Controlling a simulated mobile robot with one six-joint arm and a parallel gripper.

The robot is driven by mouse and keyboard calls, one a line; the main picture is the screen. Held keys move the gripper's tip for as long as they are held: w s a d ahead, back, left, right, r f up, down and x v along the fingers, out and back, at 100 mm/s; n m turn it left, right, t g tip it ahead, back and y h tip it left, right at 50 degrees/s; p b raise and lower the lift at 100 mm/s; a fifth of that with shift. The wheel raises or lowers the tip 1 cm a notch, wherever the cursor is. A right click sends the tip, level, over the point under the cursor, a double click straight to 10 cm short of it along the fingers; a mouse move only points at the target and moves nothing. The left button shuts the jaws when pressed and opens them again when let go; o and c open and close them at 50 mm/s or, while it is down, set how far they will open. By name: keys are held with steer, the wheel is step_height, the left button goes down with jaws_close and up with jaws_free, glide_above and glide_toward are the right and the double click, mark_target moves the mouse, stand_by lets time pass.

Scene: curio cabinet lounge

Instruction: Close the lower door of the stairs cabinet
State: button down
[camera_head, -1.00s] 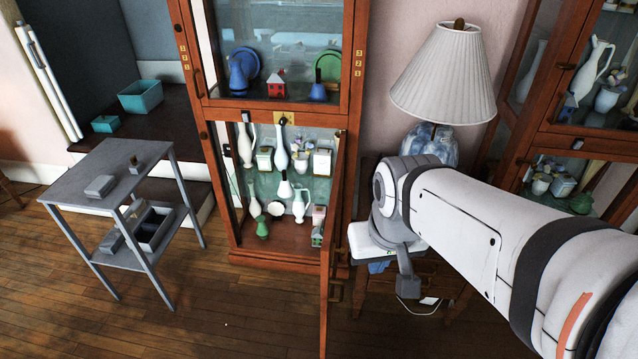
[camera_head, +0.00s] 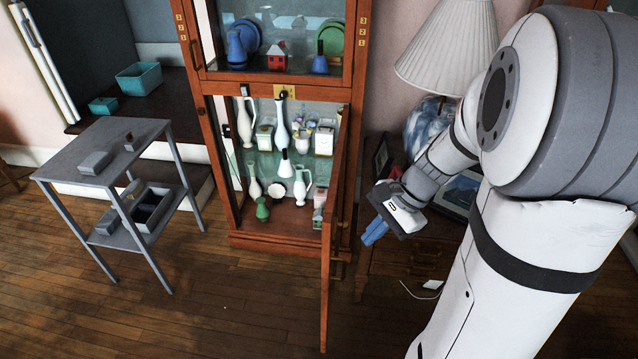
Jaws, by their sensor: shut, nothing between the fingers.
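The stairs cabinet (camera_head: 211,150) is a tall wooden case in the middle of the head view. Its lower door (camera_head: 327,270) stands swung out toward me, hinged on the right and seen nearly edge-on. The lower compartment is open, with white vases, jars and a green vase on show inside. The upper door looks shut. My gripper (camera_head: 374,232), with blue fingers, is shut and empty. It is to the right of the open door, apart from it in the picture, in front of the side table.
A grey two-tier table (camera_head: 60,168) with small boxes stands at the left. A lamp (camera_head: 445,50) and picture frames sit on a wooden side table (camera_head: 400,255) behind my gripper. The wooden floor (camera_head: 230,310) before the cabinet is clear.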

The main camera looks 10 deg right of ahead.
steer(key=w+d+f+m+t+y+b, duration=0.25)
steer(key=w+d+f+m, duration=0.3)
steer(key=f+m, duration=0.3)
steer(key=a+r+b+x, duration=0.1)
steer(key=b+x, duration=0.1)
steer(key=x, duration=1)
steer(key=shift+w+a, duration=0.15)
steer(key=shift+a, duration=0.3)
steer(key=shift+f+y, duration=0.15)
steer(key=shift+y, duration=0.1)
